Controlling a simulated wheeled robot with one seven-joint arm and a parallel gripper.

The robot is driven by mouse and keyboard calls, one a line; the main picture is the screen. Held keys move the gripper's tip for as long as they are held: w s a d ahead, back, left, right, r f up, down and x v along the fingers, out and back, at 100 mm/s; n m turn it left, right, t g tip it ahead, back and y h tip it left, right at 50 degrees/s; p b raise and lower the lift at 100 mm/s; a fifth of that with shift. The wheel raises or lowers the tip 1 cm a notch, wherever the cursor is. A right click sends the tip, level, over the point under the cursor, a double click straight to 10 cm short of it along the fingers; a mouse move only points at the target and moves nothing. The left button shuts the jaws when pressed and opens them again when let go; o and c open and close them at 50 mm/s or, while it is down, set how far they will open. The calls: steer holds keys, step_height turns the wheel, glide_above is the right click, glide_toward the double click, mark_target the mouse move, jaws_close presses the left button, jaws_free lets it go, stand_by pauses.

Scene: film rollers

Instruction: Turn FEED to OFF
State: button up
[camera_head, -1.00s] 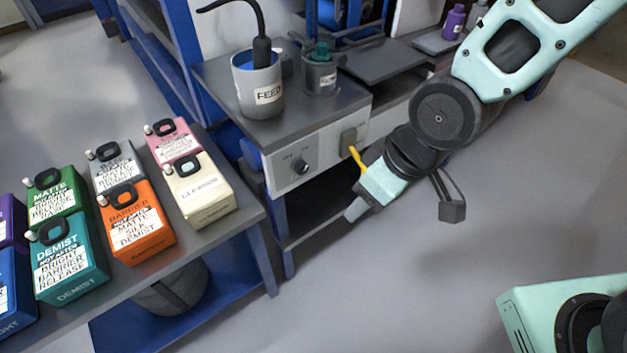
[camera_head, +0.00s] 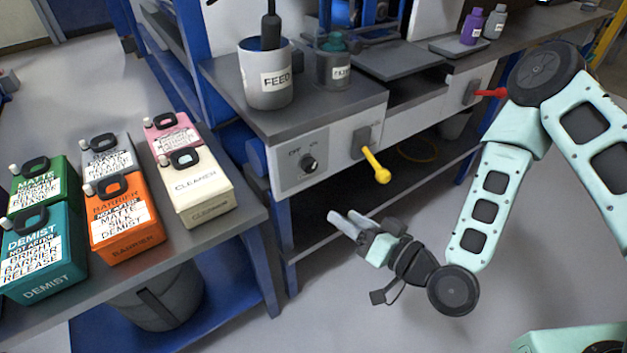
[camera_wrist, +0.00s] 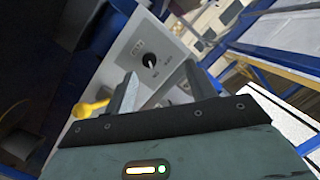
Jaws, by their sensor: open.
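A small black knob (camera_head: 308,163) sits on the pale front panel (camera_head: 330,150) of the bench unit, with small lettering around it that includes OFF. The knob also shows in the wrist view (camera_wrist: 149,60), beyond and between my fingers. Which label it points at is too small to tell. My gripper (camera_head: 347,215) is open and empty, below and slightly right of the knob in the head view, apart from the panel. In the wrist view the two fingers (camera_wrist: 160,88) stand spread, with nothing between them. A cup labelled FEED (camera_head: 264,88) stands on the unit above the panel.
A yellow-handled lever (camera_head: 376,168) sticks out of the panel right of the knob. A red-handled lever (camera_head: 490,93) is farther right. Several labelled containers, including the cream cleaner one (camera_head: 195,188), stand on the left table. The floor right of the unit is clear.

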steer(key=d+f+m+t+h, duration=0.1)
steer(key=d+m+t+h, duration=0.1)
steer(key=d+m+t, duration=0.1)
steer(key=b, duration=1.1)
glide_toward(312, 169)
steer(key=b, duration=0.2)
steer(key=shift+w+f+b, duration=0.3)
steer(key=shift+w+f, duration=0.05)
steer(key=shift+f, duration=0.05)
steer(key=b, duration=0.3)
steer(key=shift+a, duration=0.1)
steer(key=x, duration=0.2)
steer(key=p+x, duration=0.1)
steer(key=x, duration=0.2)
steer(key=r+p+x, duration=0.1)
steer(key=x, duration=0.1)
steer(key=shift+w+a+f, duration=0.1)
steer(key=shift+a, duration=0.1)
steer(key=shift+w+a+f, duration=0.1)
steer(key=shift+w+a, duration=0.25)
steer(key=shift+w, duration=0.25)
steer(key=c, duration=1)
